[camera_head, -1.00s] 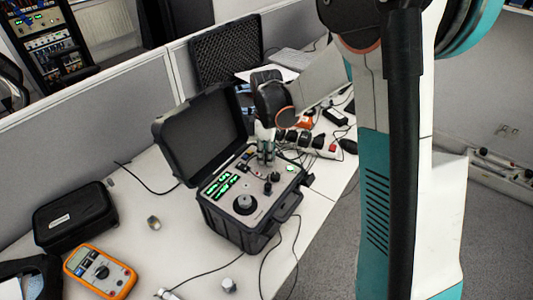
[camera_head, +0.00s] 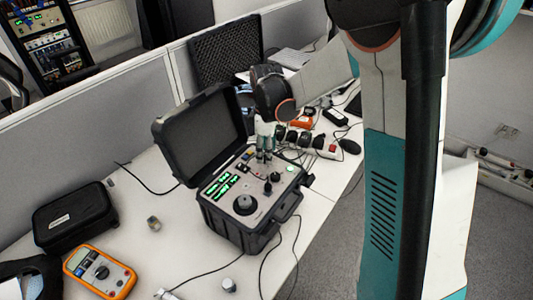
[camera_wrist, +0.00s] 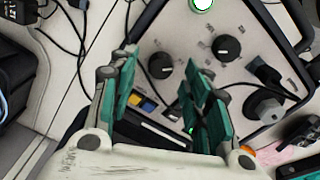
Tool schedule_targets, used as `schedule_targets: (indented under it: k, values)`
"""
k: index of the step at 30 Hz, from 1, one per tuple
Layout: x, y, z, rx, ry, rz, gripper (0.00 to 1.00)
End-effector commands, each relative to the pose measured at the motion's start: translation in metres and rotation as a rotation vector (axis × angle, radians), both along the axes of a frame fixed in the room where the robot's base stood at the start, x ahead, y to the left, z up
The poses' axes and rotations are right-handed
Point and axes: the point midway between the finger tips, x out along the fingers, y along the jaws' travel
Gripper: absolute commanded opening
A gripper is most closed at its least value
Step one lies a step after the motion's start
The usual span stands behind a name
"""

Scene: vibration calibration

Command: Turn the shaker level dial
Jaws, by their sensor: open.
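The open black case (camera_head: 245,225) on the desk holds a grey control panel with green displays (camera_head: 220,185). In the wrist view the panel has two black pointer dials, a near dial (camera_wrist: 161,66) and a farther dial (camera_wrist: 227,47). Their labels are too small to read, so I cannot tell which is the shaker level dial. My gripper (camera_head: 264,152) is above the panel's back part, pointing down. It is open, and in the wrist view its fingers (camera_wrist: 161,68) appear on either side of the near dial. I cannot tell whether they touch it.
A lit green button (camera_wrist: 203,4) and a black plug (camera_wrist: 265,105) with a cable are near the dials. The raised lid (camera_head: 200,135) stands behind the panel. An orange multimeter (camera_head: 100,272) and a black pouch (camera_head: 75,218) lie left on the desk. Chargers crowd the right.

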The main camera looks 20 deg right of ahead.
Motion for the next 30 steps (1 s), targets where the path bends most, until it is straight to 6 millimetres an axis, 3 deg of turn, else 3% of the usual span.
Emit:
schedule_targets:
  k: [9, 15, 30]
  values:
    - [0.0, 0.0, 0.065, 0.0, 0.0, 0.0, 0.44]
    - [0.0, 0.0, 0.092, 0.0, 0.0, 0.0, 0.44]
    - [0.0, 0.0, 0.102, 0.0, 0.0, 0.0, 0.44]
